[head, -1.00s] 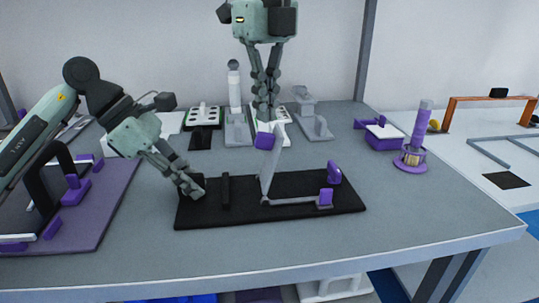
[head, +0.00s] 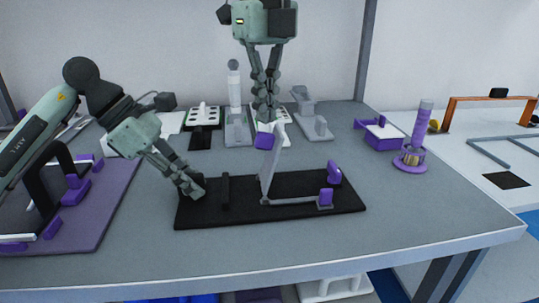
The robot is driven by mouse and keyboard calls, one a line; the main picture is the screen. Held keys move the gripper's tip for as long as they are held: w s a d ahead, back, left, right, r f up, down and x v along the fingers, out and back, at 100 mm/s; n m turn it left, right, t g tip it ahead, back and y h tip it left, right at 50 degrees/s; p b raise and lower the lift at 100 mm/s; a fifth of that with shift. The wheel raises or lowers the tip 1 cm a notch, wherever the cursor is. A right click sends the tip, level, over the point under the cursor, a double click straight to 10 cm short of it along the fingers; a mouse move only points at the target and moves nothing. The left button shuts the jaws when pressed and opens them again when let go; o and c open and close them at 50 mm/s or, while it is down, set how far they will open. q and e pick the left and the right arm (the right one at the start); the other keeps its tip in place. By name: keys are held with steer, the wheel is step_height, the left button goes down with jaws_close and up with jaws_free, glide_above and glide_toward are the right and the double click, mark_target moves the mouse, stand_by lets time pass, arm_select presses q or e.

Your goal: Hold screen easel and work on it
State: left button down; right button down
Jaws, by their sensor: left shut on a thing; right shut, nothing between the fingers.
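The screen easel stands on a black base plate (head: 285,215) in the middle of the table. Its grey upright panel (head: 272,165) leans up from a hinge, with a purple block (head: 264,141) at its top. A grey arm (head: 290,201) runs right along the base to a purple piece (head: 326,197). My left gripper (head: 194,189) is shut on a black block at the left end of the base. My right gripper (head: 266,118) points down, shut and empty, just above and behind the purple block; whether it touches the easel cannot be told.
A purple board with a black frame (head: 103,215) lies at the left. Grey stands (head: 313,118) and a white-and-black block (head: 204,118) are at the back. A purple box (head: 383,138) and a purple cylinder tool (head: 411,155) stand at the right. The front table strip is clear.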

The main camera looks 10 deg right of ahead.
steer(key=shift+f, duration=0.95)
steer(key=shift+d, duration=0.1)
steer(key=shift+d, duration=1.45)
steer(key=shift+d, duration=0.1)
steer(key=shift+d+f, duration=0.2)
steer(key=shift+d, duration=1.2)
steer(key=shift+d, duration=0.15)
steer(key=shift+d+f, duration=0.2)
steer(key=shift+d, duration=0.5)
steer(key=shift+d+f, duration=0.2)
steer(key=shift+d, duration=0.45)
